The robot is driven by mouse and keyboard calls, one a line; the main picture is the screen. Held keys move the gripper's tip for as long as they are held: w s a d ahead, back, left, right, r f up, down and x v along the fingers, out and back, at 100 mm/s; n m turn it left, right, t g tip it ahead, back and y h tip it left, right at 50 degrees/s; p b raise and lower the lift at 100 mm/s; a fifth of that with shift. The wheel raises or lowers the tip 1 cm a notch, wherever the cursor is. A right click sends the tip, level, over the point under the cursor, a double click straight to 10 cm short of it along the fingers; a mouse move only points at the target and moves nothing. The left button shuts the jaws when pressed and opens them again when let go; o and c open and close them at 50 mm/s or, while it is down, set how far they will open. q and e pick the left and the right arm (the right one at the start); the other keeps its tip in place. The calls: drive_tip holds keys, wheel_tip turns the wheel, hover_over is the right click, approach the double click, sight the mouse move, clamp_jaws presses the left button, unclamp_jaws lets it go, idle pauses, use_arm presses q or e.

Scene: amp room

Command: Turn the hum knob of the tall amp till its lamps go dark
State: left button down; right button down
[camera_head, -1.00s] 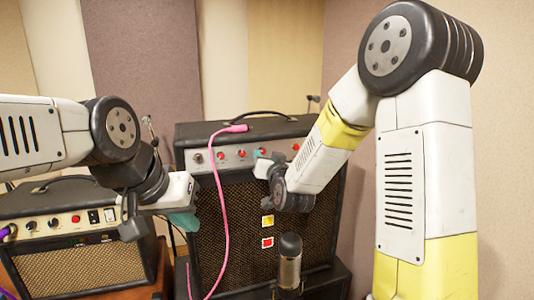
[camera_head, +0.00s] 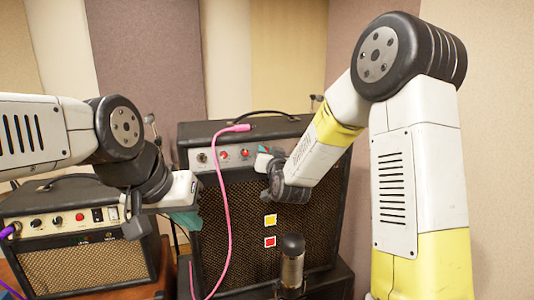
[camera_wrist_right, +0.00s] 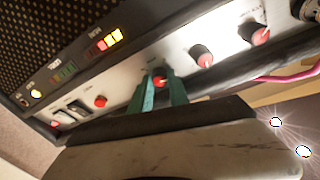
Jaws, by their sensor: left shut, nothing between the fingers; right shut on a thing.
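The tall amp (camera_head: 262,213) stands at the middle in the head view, with a light control panel along its top front. My right gripper (camera_head: 265,158) is at this panel. In the right wrist view its teal fingers (camera_wrist_right: 160,92) are shut on a small red-topped knob (camera_wrist_right: 160,81). The knob's label is too blurred to read. A row of lamps (camera_wrist_right: 103,45) beside the panel glows yellow, orange and red. My left gripper (camera_head: 186,218) is shut and empty, in front of the tall amp's left edge.
A pink cable (camera_head: 226,215) hangs down the tall amp's front. A small amp (camera_head: 85,265) stands at the left. A microphone (camera_head: 291,262) stands low in front. Other red-topped knobs (camera_wrist_right: 201,56) sit close along the panel. Yellow and red stickers (camera_head: 269,220) mark the grille.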

drive_tip(key=m+h, duration=0.1)
drive_tip(key=m, duration=0.3)
drive_tip(key=shift+m, duration=0.4)
drive_tip(key=c, duration=1.3)
unclamp_jaws()
drive_tip(key=shift+o, duration=0.2)
drive_tip(key=shift+n, duration=0.3)
